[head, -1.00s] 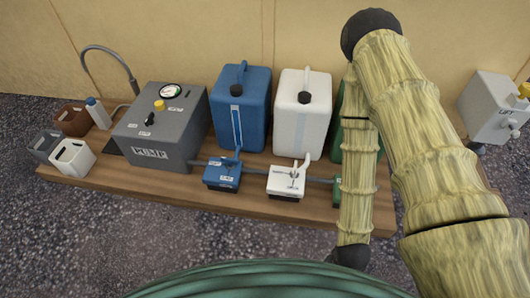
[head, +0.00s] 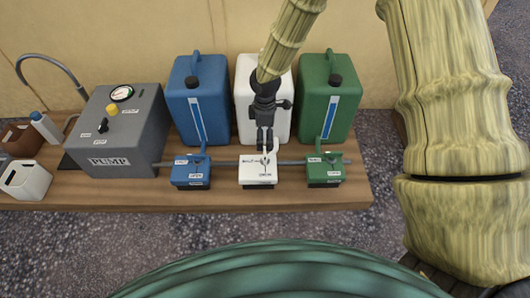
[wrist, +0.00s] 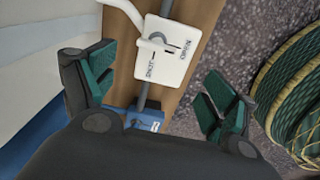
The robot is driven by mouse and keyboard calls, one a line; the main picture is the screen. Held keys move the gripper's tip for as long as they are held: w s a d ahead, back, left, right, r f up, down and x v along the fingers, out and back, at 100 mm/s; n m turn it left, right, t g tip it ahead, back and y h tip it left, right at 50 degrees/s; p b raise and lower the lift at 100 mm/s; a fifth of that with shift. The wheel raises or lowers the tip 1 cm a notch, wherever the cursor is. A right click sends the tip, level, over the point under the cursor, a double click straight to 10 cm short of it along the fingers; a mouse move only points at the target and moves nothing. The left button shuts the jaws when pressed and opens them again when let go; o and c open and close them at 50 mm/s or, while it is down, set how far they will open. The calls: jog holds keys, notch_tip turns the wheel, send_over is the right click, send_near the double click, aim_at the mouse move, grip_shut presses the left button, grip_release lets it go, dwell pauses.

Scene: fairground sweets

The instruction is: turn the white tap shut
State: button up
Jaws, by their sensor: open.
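The white tap (head: 257,173) sits on a grey pipe in front of the white canister, between the blue and green taps. In the wrist view its white box (wrist: 178,62) carries the labels SHUT and OPEN, and its white lever (wrist: 132,14) runs from the pivot toward the upper left. My gripper (head: 265,133) hangs in front of the white canister, close above and behind the white tap, partly covering its lever. In the wrist view my gripper (wrist: 160,90) is open, its green-padded fingers wide apart with nothing between them; the tap lies beyond them.
The blue tap (head: 190,172) and green tap (head: 325,170) flank it closely. Blue (head: 200,95), white (head: 243,100) and green (head: 325,95) canisters stand behind. A grey pump box (head: 118,130) is at left. The plank's front edge (head: 215,200) is clear.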

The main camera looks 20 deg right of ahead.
aim_at(265, 154)
jog(key=f+b, duration=0.2)
jog(key=f, duration=0.1)
jog(key=f+b, duration=0.1)
jog(key=f, duration=0.3)
jog(key=f+b, duration=0.2)
jog(key=f, duration=0.1)
jog(key=shift+w+d+f+b, duration=0.15)
jog(key=shift+w+f+b, duration=0.05)
jog(key=shift+w+b, duration=0.15)
jog(key=shift+s, duration=0.1)
jog(key=c, duration=1)
